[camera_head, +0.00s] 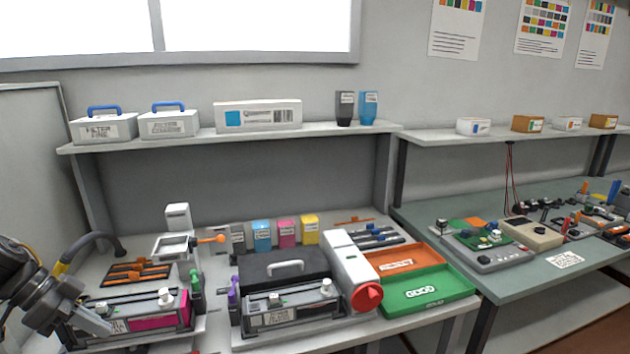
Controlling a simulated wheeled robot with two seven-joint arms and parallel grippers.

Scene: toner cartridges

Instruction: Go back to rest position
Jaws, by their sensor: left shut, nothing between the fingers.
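My left gripper (97,322) comes in from the lower left. Its fingers are shut and empty. They are over the left end of the left cradle, which holds a cartridge with a magenta panel (160,323). I cannot tell whether the fingertips touch it. My right gripper is not in view. A second cartridge unit with a grey front (290,313) sits in the cradle to the right, in front of a black case (285,268) with a white handle.
A shelf (235,138) overhangs the bench. A green-topped table (520,290) stands at right.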

